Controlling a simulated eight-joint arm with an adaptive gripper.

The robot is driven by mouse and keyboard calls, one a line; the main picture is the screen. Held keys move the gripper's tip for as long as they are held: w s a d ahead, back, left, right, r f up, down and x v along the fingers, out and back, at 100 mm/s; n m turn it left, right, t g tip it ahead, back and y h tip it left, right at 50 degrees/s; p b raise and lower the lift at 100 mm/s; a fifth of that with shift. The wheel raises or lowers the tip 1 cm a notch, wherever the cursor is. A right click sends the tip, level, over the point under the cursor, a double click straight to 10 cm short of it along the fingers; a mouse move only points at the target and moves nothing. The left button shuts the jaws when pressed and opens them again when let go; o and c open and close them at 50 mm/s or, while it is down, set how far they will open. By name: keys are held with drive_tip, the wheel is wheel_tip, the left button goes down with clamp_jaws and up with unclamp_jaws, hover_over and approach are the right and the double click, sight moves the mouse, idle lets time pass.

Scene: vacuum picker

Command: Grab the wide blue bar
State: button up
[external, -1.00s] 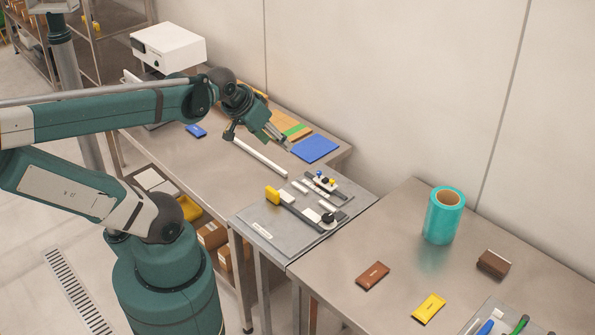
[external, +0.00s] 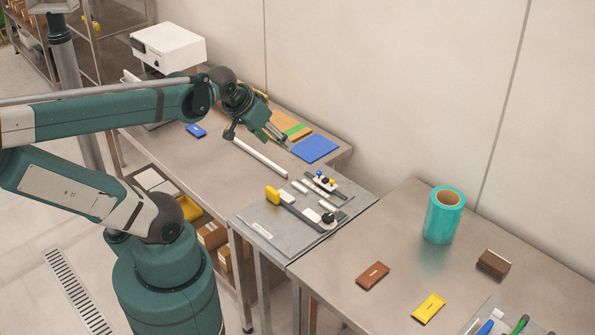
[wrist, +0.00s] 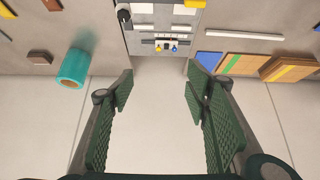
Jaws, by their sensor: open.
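A small, wide blue bar (external: 196,130) lies flat on the left steel table, left of a long white rod. It does not show in the wrist view. My gripper (external: 280,141) is in the air over the right part of that table, well to the right of the blue bar and near a larger flat blue pad (external: 315,149). In the wrist view my gripper (wrist: 160,88) has its two green ribbed fingers spread wide, with nothing between them. That view faces the wall, and a corner of the blue pad (wrist: 208,58) shows beside the right finger.
A white rod (external: 259,158) and wooden boards (external: 296,129) lie near my gripper. A white box device (external: 168,47) stands at the back left. A grey fixture plate (external: 262,226), teal roll (external: 444,215), brown bar (external: 372,275) and yellow bar (external: 429,307) are to the right.

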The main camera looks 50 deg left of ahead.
drive_tip(key=w+a+r+n+g+y, duration=0.15)
drive_tip(key=w+a+n, duration=0.35)
drive_tip(key=w+a, duration=0.75)
drive_tip(key=w+a+f+n+g, duration=0.1)
drive_tip(key=w+a+n+g, duration=0.2)
drive_tip(key=a, duration=0.8)
drive_tip(key=n+g+h, duration=0.2)
drive_tip(key=n+g, duration=0.1)
drive_tip(key=n, duration=0.7)
hover_over(197, 129)
drive_tip(key=shift+t+y, duration=0.25)
wheel_tip(197, 129, down, 26)
drive_tip(key=shift+w+f, duration=0.1)
drive_tip(key=shift+a+f, duration=0.1)
drive_tip(key=shift+f, duration=0.05)
drive_tip(key=shift+f, duration=0.15)
drive_tip(key=shift+f, duration=1.15)
